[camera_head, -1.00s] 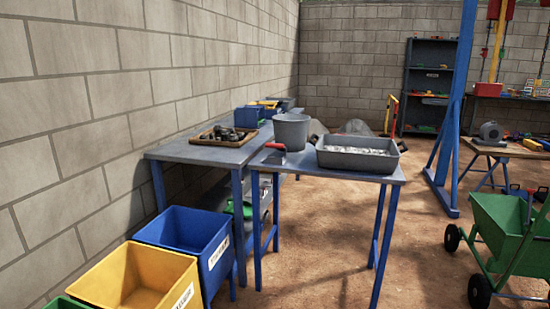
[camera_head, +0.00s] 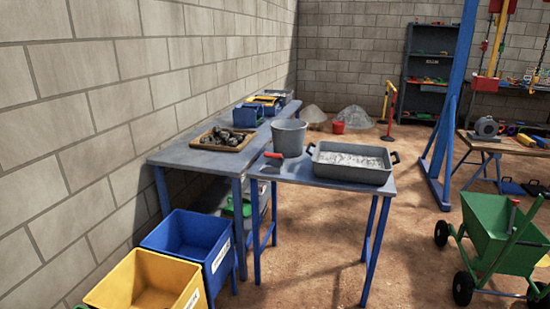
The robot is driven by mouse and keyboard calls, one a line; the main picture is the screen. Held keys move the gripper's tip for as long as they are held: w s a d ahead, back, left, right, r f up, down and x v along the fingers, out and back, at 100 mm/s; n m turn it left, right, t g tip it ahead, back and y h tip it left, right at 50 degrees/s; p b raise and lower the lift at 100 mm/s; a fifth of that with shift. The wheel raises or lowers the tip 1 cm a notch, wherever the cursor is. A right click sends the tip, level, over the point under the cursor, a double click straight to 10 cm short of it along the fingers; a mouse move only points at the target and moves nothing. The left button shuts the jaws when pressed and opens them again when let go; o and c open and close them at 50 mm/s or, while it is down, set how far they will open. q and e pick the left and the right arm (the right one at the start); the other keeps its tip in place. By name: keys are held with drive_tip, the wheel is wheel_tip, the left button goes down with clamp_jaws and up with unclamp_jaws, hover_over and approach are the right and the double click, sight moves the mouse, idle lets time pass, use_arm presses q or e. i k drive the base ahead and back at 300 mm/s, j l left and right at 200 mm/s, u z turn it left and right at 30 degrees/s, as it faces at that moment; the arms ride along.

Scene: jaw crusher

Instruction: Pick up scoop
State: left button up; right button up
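A small tool with a red handle (camera_head: 273,155), seemingly the scoop, lies at the left end of the front grey table (camera_head: 310,184). Its grey part shows only dimly against the tabletop. It lies just in front of a grey bucket (camera_head: 289,138) and left of a grey tray of pale crushed material (camera_head: 352,160). Neither of my grippers is in view.
A wooden tray of dark rocks (camera_head: 223,139) sits on the longer table along the wall. Blue (camera_head: 190,236) and yellow (camera_head: 147,284) bins stand at the front left. A green cart (camera_head: 492,226) and a blue post (camera_head: 450,105) are to the right. Sandy ground between is clear.

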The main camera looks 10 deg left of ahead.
sight(273, 162)
drive_tip(key=i+l, duration=0.1)
drive_tip(key=i, duration=0.6)
drive_tip(key=i+l, duration=0.1)
drive_tip(key=i, duration=0.55)
